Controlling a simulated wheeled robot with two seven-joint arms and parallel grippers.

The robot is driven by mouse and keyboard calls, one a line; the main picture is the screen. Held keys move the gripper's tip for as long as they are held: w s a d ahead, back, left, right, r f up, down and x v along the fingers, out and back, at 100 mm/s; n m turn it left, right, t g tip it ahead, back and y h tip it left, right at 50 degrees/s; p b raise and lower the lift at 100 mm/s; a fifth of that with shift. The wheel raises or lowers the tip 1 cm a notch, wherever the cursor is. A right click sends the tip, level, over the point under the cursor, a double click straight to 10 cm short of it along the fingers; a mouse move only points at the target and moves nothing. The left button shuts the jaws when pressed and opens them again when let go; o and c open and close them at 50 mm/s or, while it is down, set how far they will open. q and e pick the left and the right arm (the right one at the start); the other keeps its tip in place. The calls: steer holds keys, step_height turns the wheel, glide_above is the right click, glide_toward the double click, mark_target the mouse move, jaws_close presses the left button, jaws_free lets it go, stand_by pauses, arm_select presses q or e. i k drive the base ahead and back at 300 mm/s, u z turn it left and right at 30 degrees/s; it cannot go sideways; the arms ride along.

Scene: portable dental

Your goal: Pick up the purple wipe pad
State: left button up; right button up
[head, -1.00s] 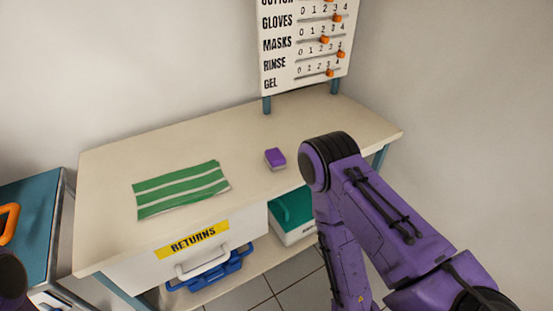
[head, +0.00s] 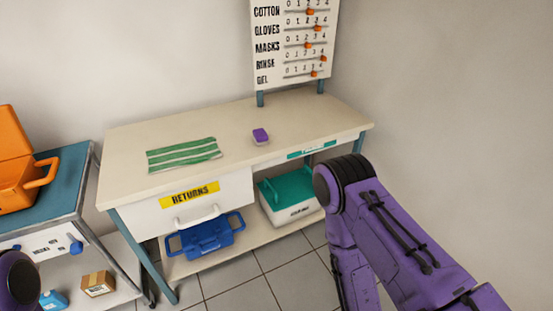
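The purple wipe pad (head: 260,135) is a small block with a purple top and a paler underside. It lies on the cream tabletop (head: 300,112), right of the green striped cloth (head: 184,154). My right arm comes in from the lower right, in front of the table's right end, and is apart from the pad. Its gripper is out of the picture. Only a small rounded part of my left arm shows at the lower left edge. Its gripper is also out of the picture.
A board with sliders (head: 296,42) stands at the table's back. A RETURNS drawer (head: 235,190) is in the table's front. Below sit a blue caddy (head: 206,240) and a teal-lidded box (head: 288,190). An orange case (head: 12,175) stands on a cart at left. The tabletop around the pad is clear.

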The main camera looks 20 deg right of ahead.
mark_target(260, 137)
steer(key=u, duration=0.3)
steer(key=k, duration=0.25)
steer(key=z, duration=1.35)
steer(key=i, duration=1.6)
steer(key=u, duration=0.65)
